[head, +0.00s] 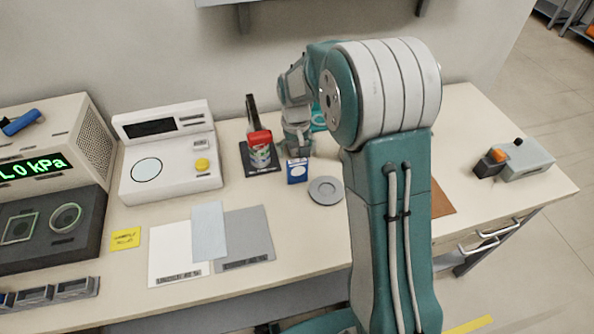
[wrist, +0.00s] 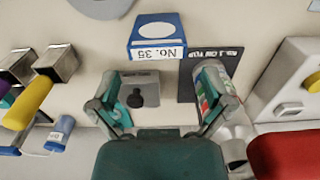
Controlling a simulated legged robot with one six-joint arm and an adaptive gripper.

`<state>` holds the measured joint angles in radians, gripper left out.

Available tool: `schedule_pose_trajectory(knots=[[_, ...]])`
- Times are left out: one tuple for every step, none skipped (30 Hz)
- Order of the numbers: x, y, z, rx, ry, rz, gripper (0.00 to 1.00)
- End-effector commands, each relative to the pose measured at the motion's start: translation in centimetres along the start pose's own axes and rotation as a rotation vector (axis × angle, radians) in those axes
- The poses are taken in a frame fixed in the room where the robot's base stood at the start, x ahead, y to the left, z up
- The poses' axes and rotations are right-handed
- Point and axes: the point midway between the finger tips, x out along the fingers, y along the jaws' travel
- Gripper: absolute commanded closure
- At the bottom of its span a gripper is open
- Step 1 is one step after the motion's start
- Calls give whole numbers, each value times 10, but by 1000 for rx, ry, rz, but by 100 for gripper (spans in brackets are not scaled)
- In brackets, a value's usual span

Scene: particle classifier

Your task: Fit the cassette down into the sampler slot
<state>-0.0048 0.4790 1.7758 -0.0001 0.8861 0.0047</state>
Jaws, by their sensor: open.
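My gripper (head: 297,142) points down over the back of the bench, and its open fingers also show in the wrist view (wrist: 163,100) with nothing held. A small blue block marked No. 35 with a white oval (head: 297,171), which looks like the cassette, sits on the bench just beyond the fingertips; it also shows in the wrist view (wrist: 156,36). A grey metal block with a dark knob (wrist: 141,91) lies between the fingers in the wrist view, seemingly below them. I cannot tell whether it is the sampler; no slot is clearly visible.
A red-topped stand (head: 260,138) with a dark base (head: 258,168) is close beside my gripper. A grey disc (head: 326,190) lies near the blue block. A white instrument (head: 170,178) stands left. Metal boxes (wrist: 56,63) and a yellow-ended tool (wrist: 28,104) are left in the wrist view.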

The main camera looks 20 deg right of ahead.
Motion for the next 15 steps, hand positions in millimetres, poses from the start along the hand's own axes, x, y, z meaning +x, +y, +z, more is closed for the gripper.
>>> schedule_pose_trajectory(knots=[[8, 1, 2, 1, -3, 0, 0], [12, 1, 2, 1, -4, 0, 0], [20, 2, 3, 1, -5, 0, 0], [25, 2, 4, 1, -5, 0, 0], [29, 3, 5, 1, -5, 0, 0], [35, 3, 4, 0, -4, 0, 0], [38, 3, 4, 0, -4, 0, 0], [42, 3, 4, 0, -4, 0, 0], [44, 2, 4, 0, -2, 0, 0], [46, 2, 4, 0, -1, 0, 0], [46, 2, 4, 0, 0, 0, 0], [47, 2, 4, 0, 0, 0, 0], [47, 2, 3, 0, 0, 0, 0], [47, 2, 3, 0, 0, 0, 0], [47, 2, 3, 0, 0, 0, 0]])
